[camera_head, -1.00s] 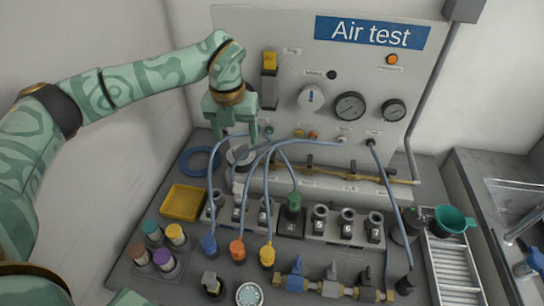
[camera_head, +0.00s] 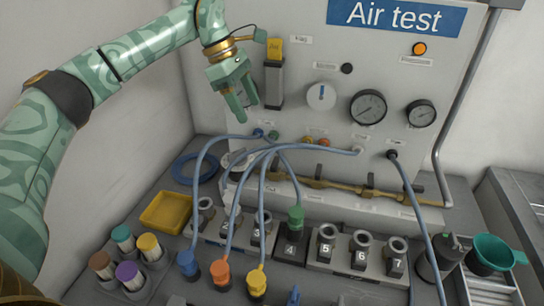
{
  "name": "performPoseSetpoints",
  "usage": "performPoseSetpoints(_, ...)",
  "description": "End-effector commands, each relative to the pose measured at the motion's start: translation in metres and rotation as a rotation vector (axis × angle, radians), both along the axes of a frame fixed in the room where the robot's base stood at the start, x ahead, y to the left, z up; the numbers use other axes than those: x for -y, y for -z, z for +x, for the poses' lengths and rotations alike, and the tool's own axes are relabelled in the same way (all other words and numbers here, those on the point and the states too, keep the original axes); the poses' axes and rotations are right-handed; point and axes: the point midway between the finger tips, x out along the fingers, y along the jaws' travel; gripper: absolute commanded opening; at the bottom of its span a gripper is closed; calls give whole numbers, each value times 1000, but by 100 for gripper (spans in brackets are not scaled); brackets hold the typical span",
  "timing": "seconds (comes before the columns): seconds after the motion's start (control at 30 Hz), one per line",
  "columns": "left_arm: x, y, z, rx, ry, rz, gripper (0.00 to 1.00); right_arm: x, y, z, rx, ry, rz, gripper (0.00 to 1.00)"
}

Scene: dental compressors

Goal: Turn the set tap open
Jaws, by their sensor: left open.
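My left gripper (camera_head: 246,106) is open and empty in the head view. Its fingers point down in front of the panel's left part, left of the dark block under a yellow tag (camera_head: 275,48). A brass pipe (camera_head: 345,187) with several small dark-handled taps runs along the panel's foot, below and to the right of the gripper. A white round knob (camera_head: 320,96) with a blue mark is on the panel, right of the gripper. The small labels are too blurred to tell which tap is the set tap. My right gripper is out of view.
Blue hoses (camera_head: 205,165) arch below the gripper to coloured plugs. Numbered sockets (camera_head: 361,248) stand on the bench. Two gauges (camera_head: 368,107) are on the panel. A yellow tray (camera_head: 166,212) lies left, a green funnel (camera_head: 491,253) right. Air before the upper panel is clear.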

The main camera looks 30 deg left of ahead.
Motion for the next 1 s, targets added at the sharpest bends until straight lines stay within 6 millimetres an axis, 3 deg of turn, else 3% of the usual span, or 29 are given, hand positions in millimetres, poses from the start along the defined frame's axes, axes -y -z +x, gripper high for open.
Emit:
performPoseSetpoints(0.3, 29, 80, 8, -11, 0, -1, 65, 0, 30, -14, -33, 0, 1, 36)
performPoseSetpoints(0.5, 46, 119, 11, -9, 0, 0, 65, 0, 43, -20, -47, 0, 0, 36)
performPoseSetpoints(0.7, 54, 138, 14, -5, -3, 1, 65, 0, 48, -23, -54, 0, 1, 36)
performPoseSetpoints(1.0, 56, 140, 14, -1, -3, 1, 65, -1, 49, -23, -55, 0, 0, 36)
